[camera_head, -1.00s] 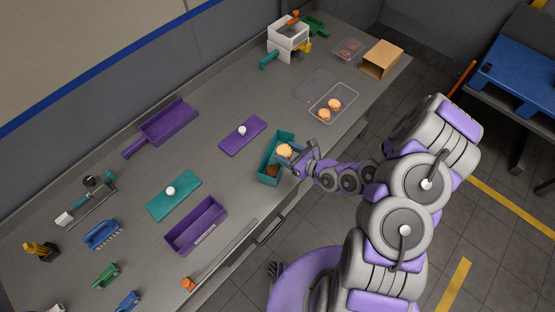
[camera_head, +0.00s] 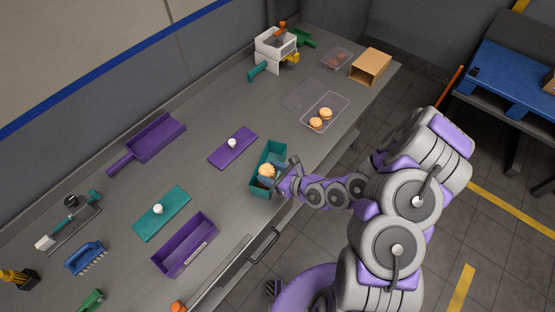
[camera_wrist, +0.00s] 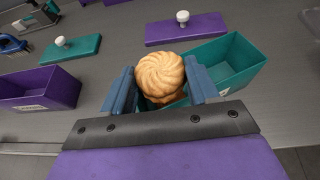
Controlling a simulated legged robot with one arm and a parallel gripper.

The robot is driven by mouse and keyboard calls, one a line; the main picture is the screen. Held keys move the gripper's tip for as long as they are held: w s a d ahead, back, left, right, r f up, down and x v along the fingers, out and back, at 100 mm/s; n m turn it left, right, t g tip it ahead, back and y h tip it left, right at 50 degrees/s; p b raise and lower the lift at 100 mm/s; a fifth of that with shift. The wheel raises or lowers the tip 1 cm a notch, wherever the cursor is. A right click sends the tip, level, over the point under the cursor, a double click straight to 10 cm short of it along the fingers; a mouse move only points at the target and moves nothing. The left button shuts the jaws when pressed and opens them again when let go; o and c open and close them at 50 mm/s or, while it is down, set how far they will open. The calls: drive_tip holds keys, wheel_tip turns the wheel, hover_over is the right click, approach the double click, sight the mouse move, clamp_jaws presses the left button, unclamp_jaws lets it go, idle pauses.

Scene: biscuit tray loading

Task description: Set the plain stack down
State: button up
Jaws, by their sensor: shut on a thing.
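The plain stack (camera_head: 266,171) of pale golden swirled biscuits is in my gripper (camera_head: 278,174), at the teal bin (camera_head: 273,147). In the wrist view the stack (camera_wrist: 160,76) stands upright between the two blue fingers of my gripper (camera_wrist: 161,88), with a second biscuit edge just under the top one. The teal bin (camera_wrist: 238,58) shows behind and to the right of the fingers. The stack hides part of the bin's floor, and I cannot tell whether its base touches it.
A purple bin (camera_head: 185,245) stands to the left, with a teal lid (camera_head: 170,210) and a purple lid (camera_head: 240,146) behind. A clear tray (camera_head: 338,101) with two biscuits lies to the right. A cardboard box (camera_head: 369,67) is at the far end.

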drive_tip(key=shift+w+a+f+b, duration=0.15)
drive_tip(key=shift+w+b, duration=0.35)
drive_tip(key=shift+b, duration=0.6)
drive_tip(key=shift+w+d+f+b, duration=0.15)
drive_tip(key=shift+w+b, duration=0.35)
drive_tip(key=shift+b, duration=0.6)
drive_tip(key=b, duration=0.2)
drive_tip(key=shift+w+b, duration=0.35)
drive_tip(key=shift+w, duration=0.05)
drive_tip(key=w+f, duration=0.1)
drive_tip(key=w, duration=0.1)
drive_tip(key=w+d+f, duration=0.1)
drive_tip(key=w, duration=0.2)
drive_tip(key=w+f+b, duration=0.1)
drive_tip(key=w+f, duration=0.1)
drive_tip(key=shift+w+d, duration=0.3)
drive_tip(key=shift+d, duration=0.05)
drive_tip(key=shift+s, duration=0.1)
drive_tip(key=shift+f, duration=0.15)
